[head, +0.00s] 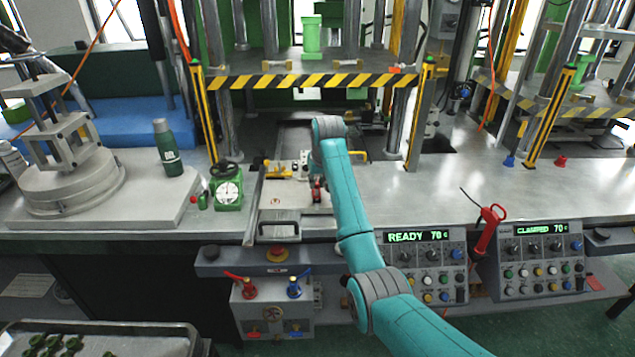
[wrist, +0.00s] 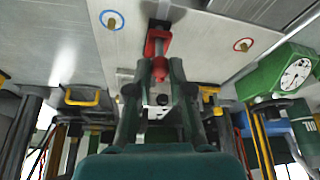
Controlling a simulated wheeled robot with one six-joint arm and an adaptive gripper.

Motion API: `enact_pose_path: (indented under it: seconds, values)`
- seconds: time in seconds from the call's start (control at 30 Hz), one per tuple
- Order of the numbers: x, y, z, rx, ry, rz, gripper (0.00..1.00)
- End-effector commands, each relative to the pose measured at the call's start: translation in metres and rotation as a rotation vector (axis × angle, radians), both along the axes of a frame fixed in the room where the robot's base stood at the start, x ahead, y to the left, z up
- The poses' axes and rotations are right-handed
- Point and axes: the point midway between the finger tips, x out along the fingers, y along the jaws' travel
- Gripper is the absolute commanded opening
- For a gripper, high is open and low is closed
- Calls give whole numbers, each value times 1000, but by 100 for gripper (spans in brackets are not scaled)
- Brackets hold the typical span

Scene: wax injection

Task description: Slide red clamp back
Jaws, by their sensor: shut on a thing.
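The red clamp (wrist: 157,42) shows in the wrist view at the top middle, against a grey metal plate (wrist: 205,40). My gripper (wrist: 161,68) reaches it from below in that view, its two dark green fingers closed on the red lower end of the clamp. In the head view a small part of the red clamp (head: 317,190) shows beside my teal arm, above the metal slide in front of the press. My arm hides most of my gripper there.
A green dial gauge (head: 228,188) stands left of the slide, and a green bottle (head: 168,148) farther left. A yellow-black striped bar (head: 310,81) crosses the press above. Yellow handles (head: 280,170) sit close by. A control panel (head: 425,262) is at the front.

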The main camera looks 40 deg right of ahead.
Motion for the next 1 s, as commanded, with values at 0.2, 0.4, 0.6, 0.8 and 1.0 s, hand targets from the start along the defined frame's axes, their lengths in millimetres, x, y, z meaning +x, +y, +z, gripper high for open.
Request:
enact_pose_path:
  seconds: [0.2,0.4,0.6,0.8,1.0]
  values:
    - [-2,0,-2,3,8,0,37]
    - [-1,0,-1,2,6,0,45]
    - [-2,0,2,0,4,0,45]
    - [-10,3,25,-1,1,0,45]
    - [-25,8,63,-1,1,0,45]
